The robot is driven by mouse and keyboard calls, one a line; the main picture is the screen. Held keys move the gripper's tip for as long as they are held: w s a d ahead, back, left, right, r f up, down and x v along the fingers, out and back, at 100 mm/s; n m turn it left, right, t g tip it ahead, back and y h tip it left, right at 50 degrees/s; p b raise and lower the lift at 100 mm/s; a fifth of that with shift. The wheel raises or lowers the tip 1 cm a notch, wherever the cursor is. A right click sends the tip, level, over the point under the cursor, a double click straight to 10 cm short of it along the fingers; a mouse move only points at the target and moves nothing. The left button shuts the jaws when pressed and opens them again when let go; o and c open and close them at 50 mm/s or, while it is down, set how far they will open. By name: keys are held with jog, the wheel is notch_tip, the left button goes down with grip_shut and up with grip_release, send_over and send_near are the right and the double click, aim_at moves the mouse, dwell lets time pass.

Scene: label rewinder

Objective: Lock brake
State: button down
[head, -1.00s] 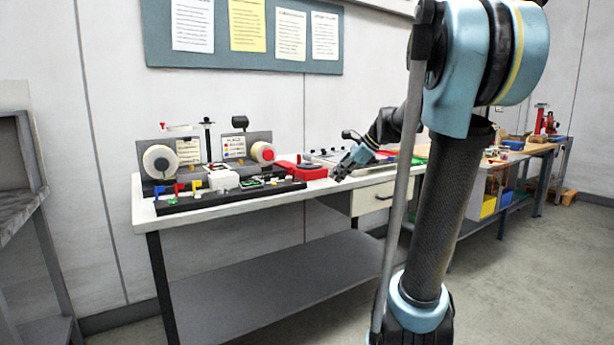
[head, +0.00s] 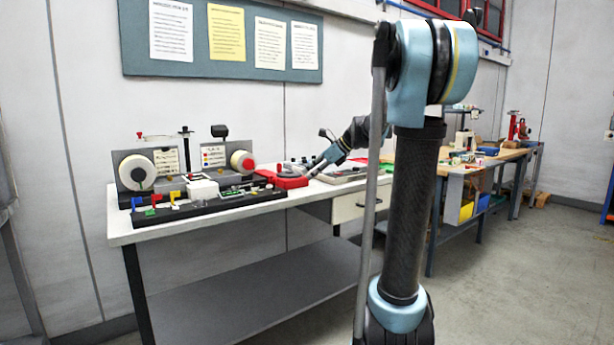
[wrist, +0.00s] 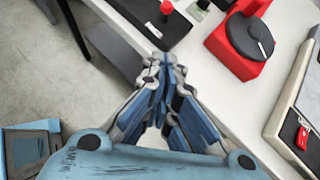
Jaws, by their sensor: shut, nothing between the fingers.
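The label rewinder (head: 190,172) stands on the left of the white bench, with two white reels on grey plates. A row of small coloured levers (head: 155,199) lines the front of its black base. I cannot tell which part is the brake. My gripper (head: 312,175) is shut and empty, just right of the red box (head: 283,177). In the wrist view my gripper (wrist: 171,62) points toward the bench's front edge. A red knob (wrist: 166,8) on the black base is beyond the fingertips, apart from them. The red box (wrist: 228,55) with its black dial is to the right.
A grey-framed tray (head: 345,174) lies on the bench right of the red box. A wooden bench (head: 510,153) with bins stands further right. The white bench (head: 240,207) has a bare front strip. Open floor lies in front.

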aim_at(274, 184)
jog(key=w+a+f, duration=0.1)
jog(key=a, duration=0.2)
jog(key=w+a+f, duration=0.1)
jog(key=a+f, duration=0.1)
jog(key=a, duration=0.1)
jog(key=w+a+f, duration=0.1)
jog(key=w+a, duration=0.1)
jog(key=a, duration=0.1)
jog(key=shift+f, duration=0.35)
